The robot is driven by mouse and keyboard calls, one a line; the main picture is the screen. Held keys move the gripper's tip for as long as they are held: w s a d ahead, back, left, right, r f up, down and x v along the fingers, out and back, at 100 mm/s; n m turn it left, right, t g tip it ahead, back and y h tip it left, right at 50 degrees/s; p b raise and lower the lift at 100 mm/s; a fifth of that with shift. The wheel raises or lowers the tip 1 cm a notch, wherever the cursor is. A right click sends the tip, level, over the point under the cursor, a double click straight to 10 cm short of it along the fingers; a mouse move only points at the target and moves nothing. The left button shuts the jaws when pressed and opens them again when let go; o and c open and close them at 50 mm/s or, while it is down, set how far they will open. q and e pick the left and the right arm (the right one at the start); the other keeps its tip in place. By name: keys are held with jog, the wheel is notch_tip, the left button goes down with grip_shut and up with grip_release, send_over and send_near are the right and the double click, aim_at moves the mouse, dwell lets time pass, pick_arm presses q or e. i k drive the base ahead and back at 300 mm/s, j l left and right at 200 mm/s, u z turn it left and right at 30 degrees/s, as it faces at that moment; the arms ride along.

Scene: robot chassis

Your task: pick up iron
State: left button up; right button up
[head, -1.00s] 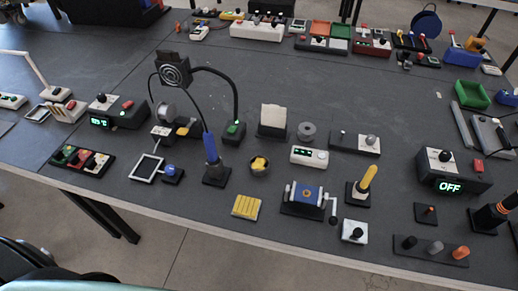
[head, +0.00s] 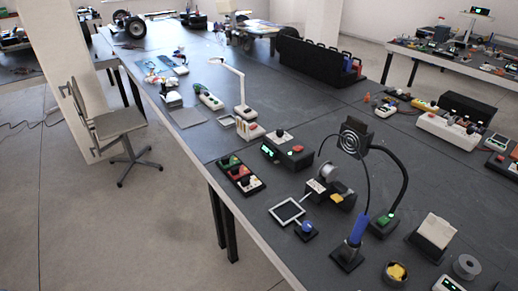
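A soldering iron with a blue handle (head: 358,228) stands upright in a small black stand (head: 347,258) near the table's front edge, at the lower right of the head view. A thin dark cable rises from the iron and loops to the left. Neither of my grippers is in view.
Behind the iron stands a fume fan (head: 353,140) on a curved black arm. A station with a green display (head: 287,152), a solder spool (head: 327,171) and a square-framed tool (head: 287,211) lie to the left. A chair (head: 120,130) stands on the floor beyond the table's edge.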

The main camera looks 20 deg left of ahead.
aim_at(354, 241)
jog(key=k+l+u, duration=0.45)
jog(key=k+u, duration=0.2)
jog(key=k, duration=0.2)
